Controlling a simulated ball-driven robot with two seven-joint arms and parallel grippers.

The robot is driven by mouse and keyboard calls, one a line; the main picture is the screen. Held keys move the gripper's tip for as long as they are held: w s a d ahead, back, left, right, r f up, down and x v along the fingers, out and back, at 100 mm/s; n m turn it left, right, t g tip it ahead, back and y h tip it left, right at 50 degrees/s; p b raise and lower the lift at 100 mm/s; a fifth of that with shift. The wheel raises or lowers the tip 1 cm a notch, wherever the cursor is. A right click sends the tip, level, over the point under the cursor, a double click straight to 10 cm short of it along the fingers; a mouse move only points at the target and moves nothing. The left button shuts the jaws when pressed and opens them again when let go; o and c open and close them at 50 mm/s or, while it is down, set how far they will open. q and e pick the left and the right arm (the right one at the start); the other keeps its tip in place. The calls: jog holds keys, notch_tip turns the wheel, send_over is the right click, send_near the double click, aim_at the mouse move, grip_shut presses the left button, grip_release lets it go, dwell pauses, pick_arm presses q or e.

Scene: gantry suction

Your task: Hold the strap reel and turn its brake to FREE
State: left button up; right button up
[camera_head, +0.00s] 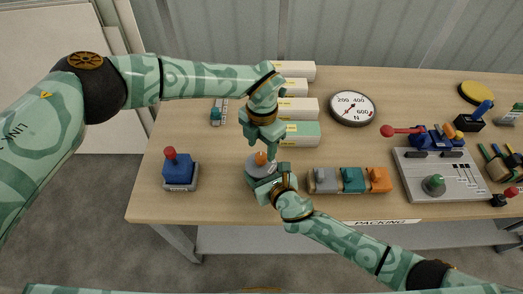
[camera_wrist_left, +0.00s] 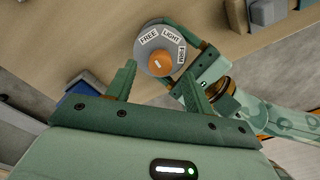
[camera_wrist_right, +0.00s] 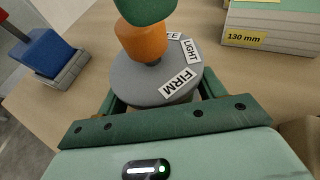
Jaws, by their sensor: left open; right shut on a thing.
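The strap reel (camera_wrist_left: 148,38) is a grey disc on the bench with labels FREE, LIGHT and FIRM on its top. Its brake is an orange knob (camera_wrist_left: 160,64) with a white mark, in the middle of the disc. My right gripper (camera_head: 267,181) is shut on the reel's side; the grey disc (camera_wrist_right: 150,82) fills the space between its fingers in the right wrist view. My left gripper (camera_wrist_left: 160,85) is open above the reel, pointing down, with the knob between its fingertips in the picture. Whether the fingers touch the knob cannot be told.
A blue block with a red-topped lever (camera_head: 180,172) stands left of the reel. White and green boxes (camera_head: 300,133) lie behind it. A row of grey, teal and orange clamps (camera_head: 350,180) is at right, with a dial gauge (camera_head: 352,108) beyond. The bench's front edge is close.

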aim_at(262, 154)
jog(key=shift+r, duration=0.1)
pick_arm(q)
notch_tip(262, 154, up, 9)
jog(key=shift+w+f, duration=0.15)
pick_arm(e)
jog(key=o, duration=1.6)
jog(key=shift+o, duration=0.2)
